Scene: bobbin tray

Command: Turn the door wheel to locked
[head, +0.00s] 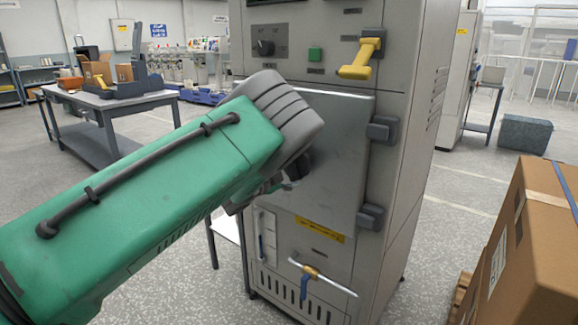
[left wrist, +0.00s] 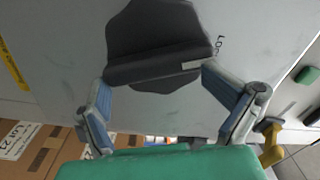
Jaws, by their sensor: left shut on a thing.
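The door wheel (left wrist: 158,45) is a dark grey knob with a raised grip bar on the grey cabinet door (head: 345,125). In the left wrist view the fingers of my left gripper (left wrist: 158,76) are shut on it, one at each end of the bar. A pale mark on the bar's right end lies near printed letters starting "LO" (left wrist: 221,44); the rest is not readable. In the head view my left gripper (head: 284,178) is at the door, and my green arm hides most of the wheel. My right gripper is not in view.
The grey cabinet (head: 410,100) has a yellow handle (head: 360,60) above the door, a green button (head: 315,54) and a valve lever (head: 305,285) below. Dark hinges (head: 382,129) line the door's right side. Cardboard boxes (head: 530,250) stand at right. A workbench (head: 95,105) stands at left.

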